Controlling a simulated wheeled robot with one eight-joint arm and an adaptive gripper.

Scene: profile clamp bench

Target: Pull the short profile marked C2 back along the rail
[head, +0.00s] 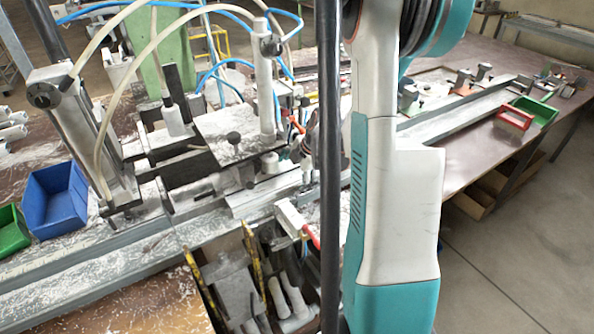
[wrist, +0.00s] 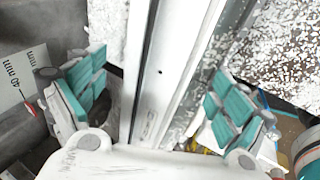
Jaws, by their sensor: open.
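In the wrist view my gripper (wrist: 157,95) is open, with one teal-padded finger on each side of a long pale metal profile (wrist: 160,72). The profile has a small dark hole and runs between the fingers, with a gap on both sides. I see no C2 mark on it, so I cannot tell whether it is the short profile or part of the rail. In the head view the grey rail (head: 130,258) runs from lower left towards upper right, with a pale metal piece (head: 262,194) lying along it. My arm hides part of the rail, and my gripper is not clear there.
A clamp station with a metal plate (head: 235,135), cylinders and blue hoses stands behind the rail. A blue bin (head: 55,195) is at left; a green bin (head: 535,110) and a red bin (head: 514,118) are at right. Chips litter the bench.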

